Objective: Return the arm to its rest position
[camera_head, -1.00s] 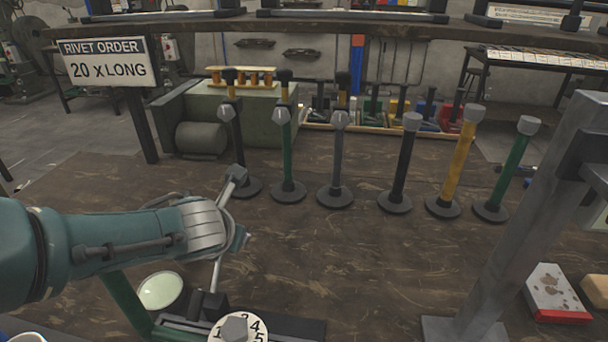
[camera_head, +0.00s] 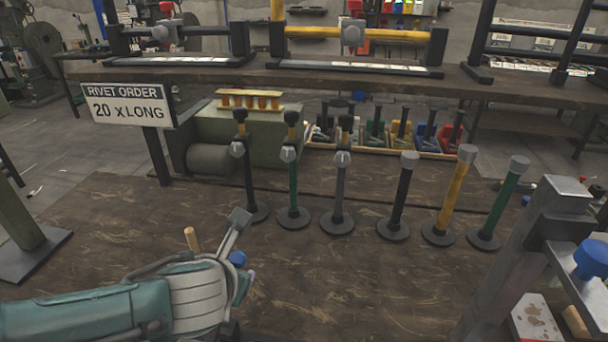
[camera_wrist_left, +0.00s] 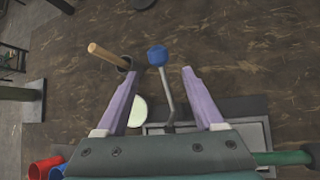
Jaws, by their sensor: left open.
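My left arm (camera_head: 105,308) comes in from the lower left in the head view, low over the brown bench. In the left wrist view my left gripper (camera_wrist_left: 158,70) has its two purple fingers spread apart, with nothing gripped. A lever with a blue knob (camera_wrist_left: 157,56) shows between the fingertips, apart from both. The knob also shows in the head view (camera_head: 237,259), just past my wrist. A wooden handle (camera_wrist_left: 105,54) stands beside the left finger; it also shows in the head view (camera_head: 192,239). My right gripper is not in view.
Several upright rods on round bases (camera_head: 397,200) line the bench. A "20 x LONG" sign (camera_head: 128,105) stands at the left. A grey press frame (camera_head: 515,260) stands at the right. A raised shelf (camera_head: 330,80) runs behind. The middle bench is clear.

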